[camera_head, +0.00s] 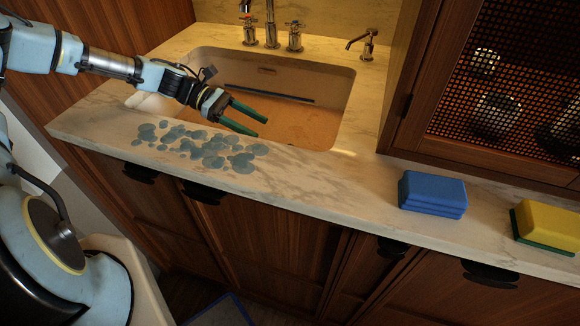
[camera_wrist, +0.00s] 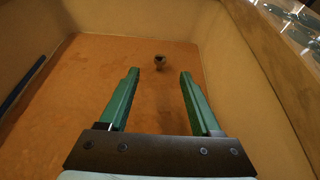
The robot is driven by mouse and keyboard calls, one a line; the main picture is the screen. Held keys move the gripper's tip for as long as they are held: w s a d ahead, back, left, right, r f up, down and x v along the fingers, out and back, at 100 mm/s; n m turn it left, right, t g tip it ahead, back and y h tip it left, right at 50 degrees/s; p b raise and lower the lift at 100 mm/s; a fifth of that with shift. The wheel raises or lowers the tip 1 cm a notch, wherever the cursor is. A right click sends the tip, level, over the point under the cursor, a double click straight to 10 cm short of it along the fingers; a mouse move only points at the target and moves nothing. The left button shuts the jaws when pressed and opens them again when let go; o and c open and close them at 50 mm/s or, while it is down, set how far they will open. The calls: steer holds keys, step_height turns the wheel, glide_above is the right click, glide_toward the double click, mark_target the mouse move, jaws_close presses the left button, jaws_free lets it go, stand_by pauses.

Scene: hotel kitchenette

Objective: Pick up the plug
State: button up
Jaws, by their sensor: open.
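My gripper (camera_head: 262,120) is open and empty, held over the near part of the sink basin in the head view. In the wrist view its two green fingers (camera_wrist: 159,73) stand apart, with a small dark object, apparently the plug (camera_wrist: 160,61), lying on the orange-brown basin floor beyond and between the fingertips. The plug is apart from the fingers. I cannot make it out in the head view. The sink (camera_head: 340,100) is a deep rectangular basin set in the marble counter.
Basin walls (camera_wrist: 246,60) rise around the gripper. Bluish water puddles (camera_head: 212,150) lie on the counter (camera_head: 310,185) in front of the sink. A blue sponge stack (camera_head: 432,192) and a yellow-green sponge (camera_head: 548,226) lie to the right. Taps (camera_head: 271,25) stand behind the sink.

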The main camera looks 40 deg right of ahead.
steer(key=shift+f, duration=0.45)
steer(key=p+x, duration=0.1)
steer(key=x, duration=0.4)
steer(key=shift+s+d+p, duration=0.15)
steer(key=shift+s+p, duration=0.1)
steer(key=shift+p, duration=0.1)
steer(key=p+x, duration=0.2)
steer(key=x, duration=0.2)
steer(key=shift+s+d+p, duration=0.15)
steer(key=shift+s+p, duration=0.15)
steer(key=shift+p, duration=0.05)
steer(key=shift+s+d+f, duration=0.1)
steer(key=shift+s+f, duration=0.1)
steer(key=shift+f, duration=0.05)
steer(key=shift+c, duration=0.2)
jaws_close()
